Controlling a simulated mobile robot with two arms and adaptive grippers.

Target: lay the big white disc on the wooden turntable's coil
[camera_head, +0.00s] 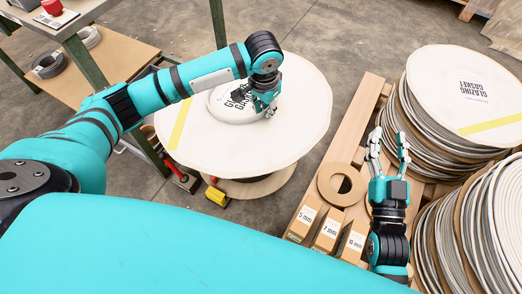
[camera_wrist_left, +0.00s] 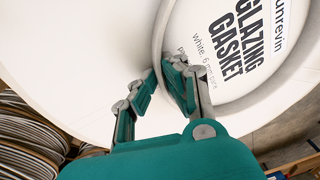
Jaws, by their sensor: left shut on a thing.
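The big white disc (camera_head: 285,140) has a yellow strip on its left part and a raised round middle printed "GLAZING GASKET" (camera_wrist_left: 240,45). My left gripper (camera_head: 268,108) is shut on the edge of this raised middle, and its fingers (camera_wrist_left: 164,88) straddle that edge in the left wrist view. The disc looks roughly level over the wooden turntable (camera_head: 250,188), of which only the lower front shows. The coil is hidden under the disc, so I cannot tell whether they touch. My right gripper (camera_head: 389,145) is open and empty, right of the disc.
Stacked coils (camera_head: 440,130) stand at the right, the far stack topped by another white disc (camera_head: 470,85). A wooden ring (camera_head: 330,190) and labelled wooden blocks (camera_head: 327,233) lie between them and the turntable. A bench with a red item (camera_head: 52,7) is at the upper left.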

